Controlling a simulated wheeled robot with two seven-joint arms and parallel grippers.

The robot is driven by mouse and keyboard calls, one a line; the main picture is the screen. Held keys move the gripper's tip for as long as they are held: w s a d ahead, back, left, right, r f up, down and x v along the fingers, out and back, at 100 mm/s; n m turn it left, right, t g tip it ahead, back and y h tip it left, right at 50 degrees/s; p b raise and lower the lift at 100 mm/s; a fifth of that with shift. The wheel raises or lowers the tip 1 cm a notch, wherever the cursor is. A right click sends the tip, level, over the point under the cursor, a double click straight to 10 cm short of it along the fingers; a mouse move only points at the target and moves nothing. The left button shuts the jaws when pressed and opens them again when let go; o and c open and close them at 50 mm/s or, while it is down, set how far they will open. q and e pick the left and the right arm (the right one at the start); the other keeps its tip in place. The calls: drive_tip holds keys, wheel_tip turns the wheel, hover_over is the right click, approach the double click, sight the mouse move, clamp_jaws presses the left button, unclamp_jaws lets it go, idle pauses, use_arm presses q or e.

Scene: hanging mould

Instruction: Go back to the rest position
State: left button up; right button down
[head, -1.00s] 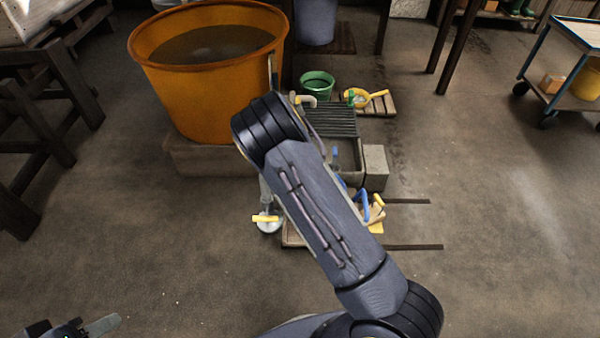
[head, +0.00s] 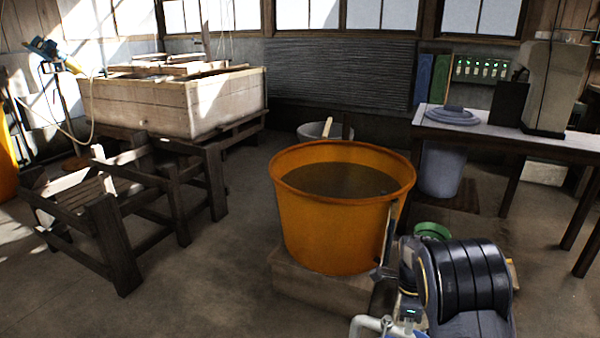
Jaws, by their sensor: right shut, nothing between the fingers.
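My right arm rises from the bottom edge at the right of the head view, its thick black joint nearest the camera. My right gripper (head: 384,272) is beyond that joint, small and partly hidden by it. Its fingers are shut with nothing seen between them. It shows in front of the lower right side of the orange tub (head: 312,230); whether it touches the tub I cannot tell. My left gripper and left arm are out of view.
The tub holds dark liquid and stands on a block (head: 300,285). A green bucket (head: 432,230) is behind my right arm. A table (head: 480,134) with a machine (head: 553,88) is at right. A wooden vat (head: 160,105) and dark trestles (head: 115,245) are at left. Floor at lower left is clear.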

drive_tip(key=s+a+r+n+t+y, duration=0.1)
drive_tip(key=s+a+r+n+t, duration=0.15)
drive_tip(key=s+r+n, duration=0.55)
drive_tip(key=s+a+r+n+t+y, duration=0.25)
drive_tip(key=s+n, duration=0.35)
drive_tip(key=s, duration=0.5)
drive_tip(key=s+a+r+n+t+y, duration=0.1)
drive_tip(key=s+a+r+n+t, duration=0.2)
drive_tip(key=s+n, duration=0.55)
wheel_tip(320, 180, up, 29)
drive_tip(key=m+p, duration=0.1)
drive_tip(key=p, duration=2.7)
drive_tip(key=shift+s+r+m+g, duration=0.15)
drive_tip(key=shift+s+m+g, duration=0.2)
drive_tip(key=shift+s+g, duration=0.1)
drive_tip(key=shift+d, duration=0.1)
